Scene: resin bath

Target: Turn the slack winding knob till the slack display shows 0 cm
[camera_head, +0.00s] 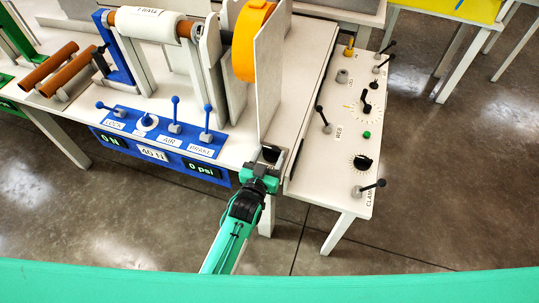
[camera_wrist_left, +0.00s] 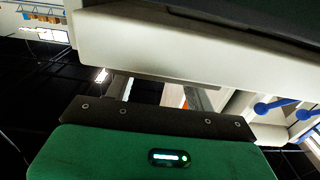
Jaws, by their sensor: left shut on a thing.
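My left gripper (camera_head: 269,155) is at the front edge of the white machine table, right of the blue panel. It is shut on a small part there that its own fingers mostly hide, so I cannot tell for sure that this is the slack winding knob. In the left wrist view the grey fingers (camera_wrist_left: 163,95) reach under a pale overhanging edge (camera_wrist_left: 180,50), and what lies between them is not clear. I cannot make out a display marked slack; the readable displays on the blue panel (camera_head: 165,128) show other units. My right gripper is not in view.
The blue panel carries upright blue levers (camera_head: 175,115) close left of my gripper. A white control board (camera_head: 345,150) with black knobs and levers stands to the right. An orange roll (camera_head: 250,40) and a tall white plate (camera_head: 271,70) rise behind. Open floor lies in front.

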